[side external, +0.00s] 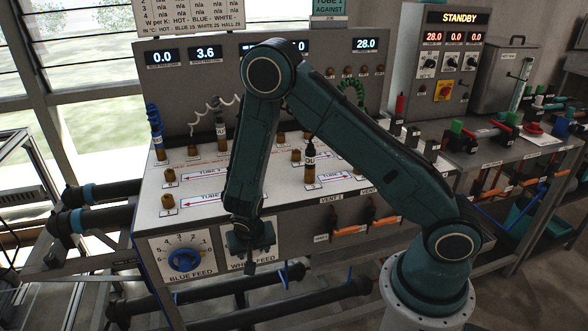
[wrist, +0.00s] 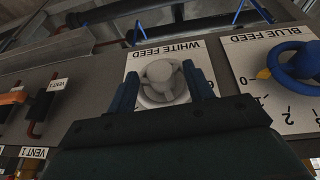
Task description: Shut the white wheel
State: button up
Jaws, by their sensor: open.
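The white wheel (wrist: 162,80) sits on the panel plate marked WHITE FEED (wrist: 165,50), shown upside down in the wrist view. My gripper (wrist: 161,74) points at it with its two blue fingers apart, one on each side of the wheel. I cannot tell whether the fingers touch the rim. In the side view my gripper (side external: 250,252) is in front of the WHITE FEED plate (side external: 268,262) and hides most of the white wheel.
The blue wheel (wrist: 296,62) on its BLUE FEED plate is close beside; it also shows in the side view (side external: 185,259). Orange-handled vent valves (side external: 348,230) line the front edge. The bench top (side external: 230,180) carries brass fittings. A display (side external: 206,53) reads 3.6. Dark pipes run below.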

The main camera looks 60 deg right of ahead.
jog(key=shift+d+f, duration=0.1)
jog(key=shift+f, duration=0.15)
jog(key=shift+c, duration=0.2)
jog(key=c, duration=0.9)
jog(key=shift+c, duration=0.2)
